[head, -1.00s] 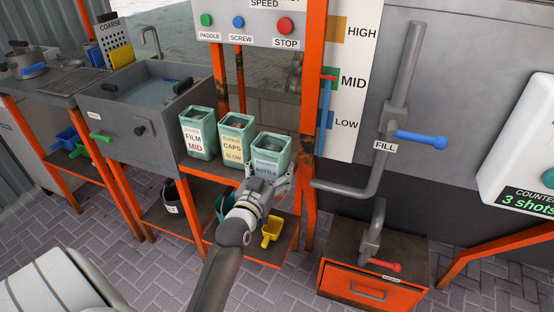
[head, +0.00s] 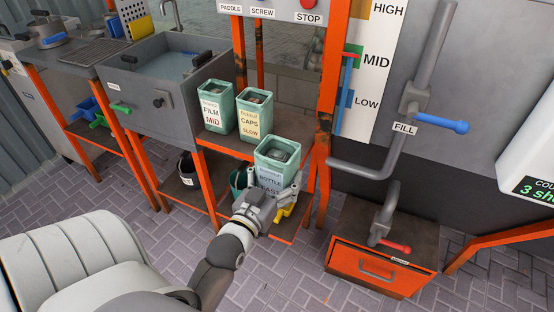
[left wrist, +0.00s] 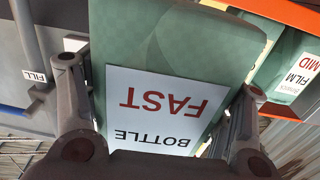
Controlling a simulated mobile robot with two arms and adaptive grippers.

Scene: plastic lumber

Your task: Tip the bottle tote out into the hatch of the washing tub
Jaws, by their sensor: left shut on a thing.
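The bottle tote (head: 268,160) is a pale green open box with a white label reading BOTTLE and FAST. My left gripper (head: 276,194) is shut on its near side, and the tote is about upright, in front of the shelf edge. In the left wrist view the tote (left wrist: 150,35) fills the middle, its label upside down, with a finger on each side. The washing tub (head: 146,103) is a grey basin holding bluish water, at the upper left, with black handles on its rim. I cannot make out which part is its hatch. My right gripper is not in view.
The film tote (head: 217,109) and caps tote (head: 255,116) stand on the shelf (head: 294,124), left of the bottle tote. An orange post (head: 325,110) rises close to its right. A grey fill pipe (head: 415,95) and orange drawer cabinet (head: 375,268) are further right.

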